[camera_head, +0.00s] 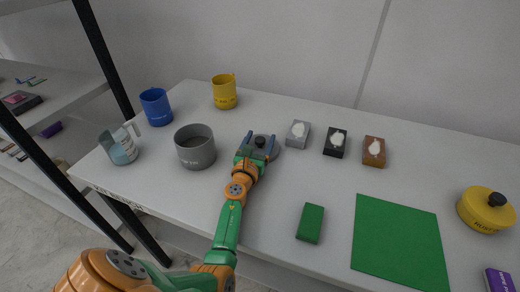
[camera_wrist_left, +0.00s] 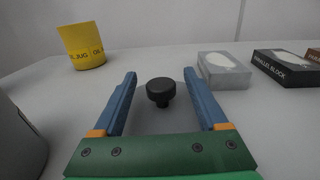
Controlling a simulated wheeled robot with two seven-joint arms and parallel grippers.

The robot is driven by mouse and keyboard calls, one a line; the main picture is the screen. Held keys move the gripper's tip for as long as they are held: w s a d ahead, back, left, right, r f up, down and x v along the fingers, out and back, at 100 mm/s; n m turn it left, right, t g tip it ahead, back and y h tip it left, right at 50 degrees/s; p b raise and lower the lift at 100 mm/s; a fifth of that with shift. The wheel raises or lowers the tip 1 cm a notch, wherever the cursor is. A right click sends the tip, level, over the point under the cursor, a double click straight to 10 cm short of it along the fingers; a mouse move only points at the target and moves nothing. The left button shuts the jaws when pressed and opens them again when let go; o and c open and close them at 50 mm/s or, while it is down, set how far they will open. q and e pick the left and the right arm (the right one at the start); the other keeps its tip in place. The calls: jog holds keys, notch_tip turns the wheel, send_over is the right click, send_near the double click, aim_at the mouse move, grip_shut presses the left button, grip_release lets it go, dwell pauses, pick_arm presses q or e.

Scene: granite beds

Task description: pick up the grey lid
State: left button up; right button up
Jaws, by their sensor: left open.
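The grey lid (camera_head: 275,153) lies on the table right of the grey pot (camera_head: 195,147), with a black round knob (camera_head: 260,141) on top. My left gripper (camera_head: 259,137) is over the lid, reaching in from the front. Its blue fingers are apart, one on each side of the knob. In the left wrist view the knob (camera_wrist_left: 160,92) stands between the fingers of my left gripper (camera_wrist_left: 160,78), with a gap on both sides. Much of the lid is hidden by the gripper. My right gripper is not in view.
A grey block (camera_head: 298,134), a black block (camera_head: 335,143) and a brown block (camera_head: 374,152) stand to the right.

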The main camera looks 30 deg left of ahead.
pick_arm(q)
jog(key=shift+r, duration=0.1)
jog(key=shift+c, duration=1.4)
grip_shut()
